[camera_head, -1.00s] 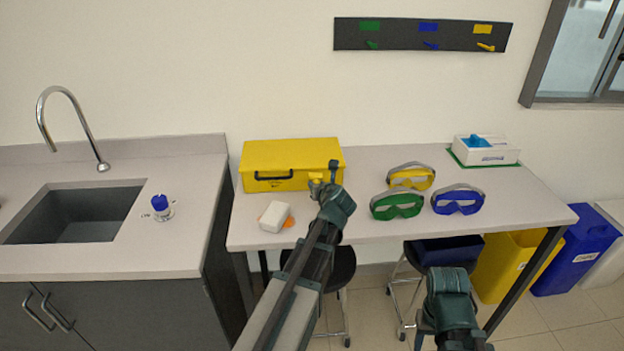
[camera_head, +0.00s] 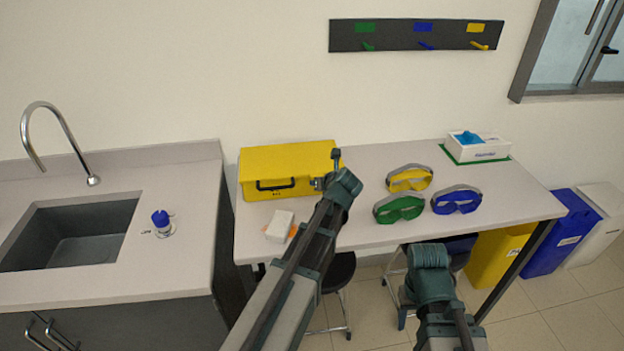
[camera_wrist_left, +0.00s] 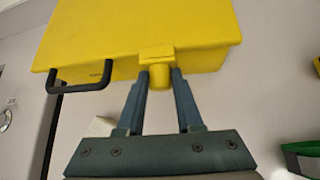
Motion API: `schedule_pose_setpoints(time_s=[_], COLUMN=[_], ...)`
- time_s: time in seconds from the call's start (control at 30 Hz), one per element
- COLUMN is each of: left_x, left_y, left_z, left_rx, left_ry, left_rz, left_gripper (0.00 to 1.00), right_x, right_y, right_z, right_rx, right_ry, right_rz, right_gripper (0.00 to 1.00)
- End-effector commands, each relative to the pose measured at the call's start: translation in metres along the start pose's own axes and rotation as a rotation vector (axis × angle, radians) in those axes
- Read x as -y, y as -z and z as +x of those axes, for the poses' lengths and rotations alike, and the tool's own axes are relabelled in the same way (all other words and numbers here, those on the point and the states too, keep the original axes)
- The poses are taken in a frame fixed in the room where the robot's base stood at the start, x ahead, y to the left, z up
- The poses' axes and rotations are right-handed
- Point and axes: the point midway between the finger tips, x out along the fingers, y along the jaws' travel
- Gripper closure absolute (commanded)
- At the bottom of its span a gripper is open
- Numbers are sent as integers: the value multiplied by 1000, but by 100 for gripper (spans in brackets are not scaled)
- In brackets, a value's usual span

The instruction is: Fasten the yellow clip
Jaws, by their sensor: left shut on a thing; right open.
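A closed yellow case (camera_head: 285,170) with a black handle sits at the left of the table. In the left wrist view the case (camera_wrist_left: 110,35) fills the top, and its yellow clip (camera_wrist_left: 157,52) is on the front edge by the lid. My left gripper (camera_wrist_left: 160,78) is shut on the clip's lower tab, one finger on each side. In the head view my left gripper (camera_head: 326,172) is at the case's right front and hides the clip. My right gripper (camera_head: 430,258) is open in front of the table; its fingers are hard to make out.
A white block (camera_head: 278,226) with an orange part lies before the case. Green goggles (camera_head: 400,208), yellow goggles (camera_head: 409,179) and blue goggles (camera_head: 456,201) lie to the right. A white glove box (camera_head: 477,150) stands at the back right. Stools and bins are below.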

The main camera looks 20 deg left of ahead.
Motion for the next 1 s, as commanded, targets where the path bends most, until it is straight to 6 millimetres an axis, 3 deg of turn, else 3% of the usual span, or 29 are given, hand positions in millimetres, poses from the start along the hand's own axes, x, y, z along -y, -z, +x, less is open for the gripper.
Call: schedule_pose_setpoints(time_s=[0.27,0.5,0.7,1.0], left_x=[1,0,-1,0], left_y=[-12,-23,-24,-22], left_z=[2,6,9,11], left_rx=[-14,-121,-217,-261], left_ry=[-3,-3,7,16], left_rz=[1,13,27,35], left_gripper=[100,100,100,100], right_x=[-1,-3,-5,-5], right_y=[-1,-2,-3,-3], right_z=[-10,-34,-47,-51], right_rx=[0,0,0,0], right_ry=[0,0,0,0], right_rz=[0,0,0,0], right_gripper=[50,50,50,50])
